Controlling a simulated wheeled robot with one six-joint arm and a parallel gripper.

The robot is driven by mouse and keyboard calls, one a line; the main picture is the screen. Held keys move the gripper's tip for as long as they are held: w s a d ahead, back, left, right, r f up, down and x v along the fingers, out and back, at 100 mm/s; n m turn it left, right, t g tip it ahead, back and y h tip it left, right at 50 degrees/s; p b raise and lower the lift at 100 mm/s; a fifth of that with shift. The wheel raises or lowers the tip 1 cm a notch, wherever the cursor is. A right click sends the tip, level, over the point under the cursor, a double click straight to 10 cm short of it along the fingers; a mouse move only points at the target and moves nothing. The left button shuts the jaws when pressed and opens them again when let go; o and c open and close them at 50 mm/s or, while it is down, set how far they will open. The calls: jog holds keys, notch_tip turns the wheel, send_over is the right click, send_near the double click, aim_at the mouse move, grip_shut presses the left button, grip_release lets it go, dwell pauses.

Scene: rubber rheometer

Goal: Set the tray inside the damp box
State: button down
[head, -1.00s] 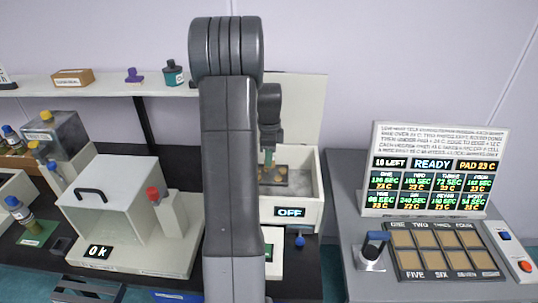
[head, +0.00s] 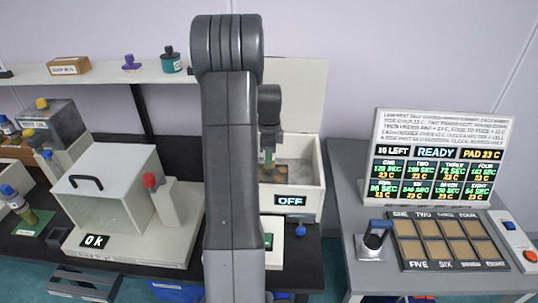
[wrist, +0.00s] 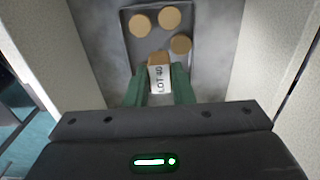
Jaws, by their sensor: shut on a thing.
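The damp box appears to be the open white box with the OFF display (head: 313,202), partly behind my arm in the head view. Its grey inside floor (wrist: 215,45) and pale walls fill the wrist view. The tray (wrist: 157,50) is dark grey, carries several tan discs, and has a block marked LOT 40 (wrist: 159,74) at its near edge. My gripper (wrist: 160,88) has green fingers shut on that block. The tray (head: 279,173) is within the box walls; I cannot tell whether it touches the floor. My gripper (head: 268,160) points down into the box.
A cream lid panel (head: 300,95) stands upright behind the box. A white hood with a black handle (head: 110,190) and a red-capped bottle (head: 150,181) are at left. At right, a readout panel (head: 435,150) stands behind a numbered pad (head: 445,240). A blue knob (head: 300,230) is in front of the box.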

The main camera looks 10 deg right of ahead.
jog(key=shift+f+b, duration=0.5)
jog(key=shift+f, duration=0.4)
jog(key=c, duration=1.2)
grip_release()
jog(key=shift+o, duration=0.2)
jog(key=shift+r, duration=0.1)
jog(key=shift+r+p, duration=2.1)
jog(key=shift+r, duration=0.85)
